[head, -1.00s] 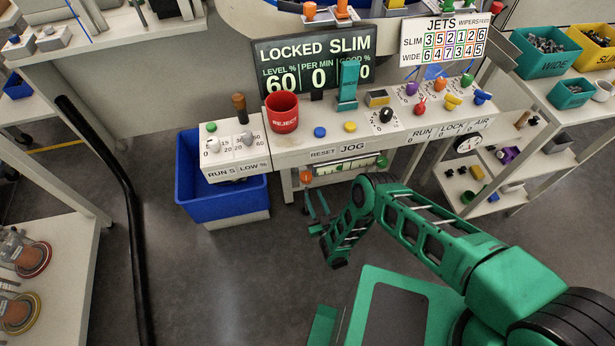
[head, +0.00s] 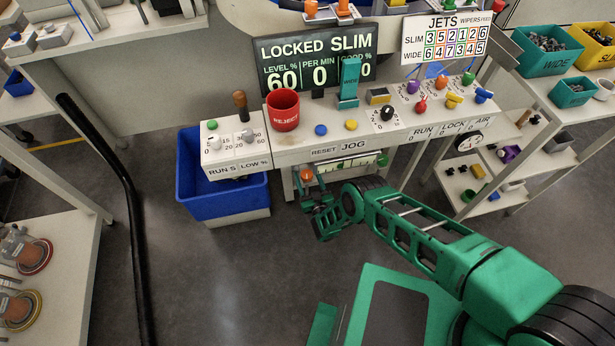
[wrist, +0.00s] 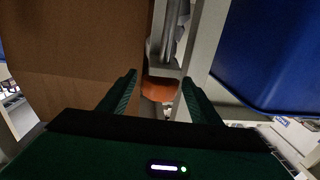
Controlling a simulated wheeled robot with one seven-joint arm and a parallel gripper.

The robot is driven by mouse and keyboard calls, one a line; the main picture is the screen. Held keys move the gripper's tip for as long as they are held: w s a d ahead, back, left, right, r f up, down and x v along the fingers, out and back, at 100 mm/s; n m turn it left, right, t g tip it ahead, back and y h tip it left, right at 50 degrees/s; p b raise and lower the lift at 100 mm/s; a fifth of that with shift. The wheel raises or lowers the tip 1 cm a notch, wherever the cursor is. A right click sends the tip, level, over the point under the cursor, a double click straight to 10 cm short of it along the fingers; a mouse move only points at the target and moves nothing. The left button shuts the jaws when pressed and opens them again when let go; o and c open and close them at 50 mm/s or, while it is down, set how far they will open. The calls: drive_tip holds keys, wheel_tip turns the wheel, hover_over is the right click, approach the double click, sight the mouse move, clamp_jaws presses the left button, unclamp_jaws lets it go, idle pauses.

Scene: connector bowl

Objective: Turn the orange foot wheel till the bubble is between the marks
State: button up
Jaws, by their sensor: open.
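The orange foot wheel (head: 307,174) shows in the head view under the front of the machine's panel, at the left end of a pale level strip with a scale (head: 345,167). The bubble is too small to make out. My gripper (head: 308,190) is just in front of the wheel and partly overlaps it in the head view. In the wrist view the orange wheel (wrist: 160,88) lies ahead between the tips of my gripper (wrist: 158,92). The fingers are apart, with one on each side of it. I cannot tell whether they touch it.
A blue bin (head: 200,195) stands on the floor left of the wheel, and shows at right in the wrist view (wrist: 270,50). The control panel (head: 350,140) with a red REJECT cup (head: 283,112) overhangs the wheel. A brown surface (wrist: 75,50) fills the wrist view's left.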

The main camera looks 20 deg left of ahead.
drive_tip(key=shift+w+a, duration=0.2)
drive_tip(key=shift+w, duration=0.1)
drive_tip(key=shift+c, duration=0.6)
drive_tip(key=c, duration=0.9)
drive_tip(key=shift+d+n+g+y, duration=0.1)
drive_tip(key=shift+n+g+y, duration=1.4)
drive_tip(key=shift+g+y, duration=0.15)
drive_tip(key=shift+w, duration=0.1)
